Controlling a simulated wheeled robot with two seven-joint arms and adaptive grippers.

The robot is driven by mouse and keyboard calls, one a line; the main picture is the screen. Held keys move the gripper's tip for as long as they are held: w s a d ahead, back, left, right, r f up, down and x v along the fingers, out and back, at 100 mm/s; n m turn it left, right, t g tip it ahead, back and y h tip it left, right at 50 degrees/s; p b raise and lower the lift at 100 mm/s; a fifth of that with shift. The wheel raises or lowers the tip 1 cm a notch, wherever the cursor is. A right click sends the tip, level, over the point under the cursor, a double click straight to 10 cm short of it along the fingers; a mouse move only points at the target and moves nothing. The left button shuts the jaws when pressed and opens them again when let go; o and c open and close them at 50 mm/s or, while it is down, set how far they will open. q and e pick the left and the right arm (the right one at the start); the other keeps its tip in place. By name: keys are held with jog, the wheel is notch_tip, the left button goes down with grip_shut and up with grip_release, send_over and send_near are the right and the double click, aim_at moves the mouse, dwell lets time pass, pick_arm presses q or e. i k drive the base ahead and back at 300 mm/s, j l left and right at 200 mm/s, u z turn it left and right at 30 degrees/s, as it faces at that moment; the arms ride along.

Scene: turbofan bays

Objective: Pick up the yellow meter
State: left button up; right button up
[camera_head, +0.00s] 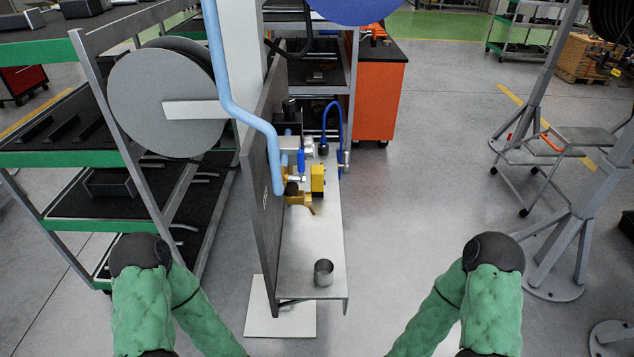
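The yellow meter (317,178) is a small upright yellow block on the narrow grey metal shelf in the middle of the view. It stands among blue and brass fittings, in front of a blue hose, and nothing appears to hold it. Both of my arms in green sleeves come in at the bottom, one on each side of the shelf. Their forearms run down and inward out of the picture, so neither gripper shows.
A metal cup (324,272) stands near the front end of the shelf (310,237). A dark upright panel (262,170) and a light blue pipe (245,115) border the shelf's left side. A green-edged rack (95,158) is at left.

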aim_at(317, 170)
jog(key=i+l+u, duration=0.25)
jog(key=l, duration=0.35)
jog(key=i+l+u, duration=0.25)
jog(key=l, duration=0.35)
jog(key=l+u, duration=0.25)
jog(key=l, duration=0.35)
jog(key=l+u, duration=0.25)
jog(key=l, duration=0.4)
jog(key=i+l+u, duration=0.3)
jog(key=l, duration=0.25)
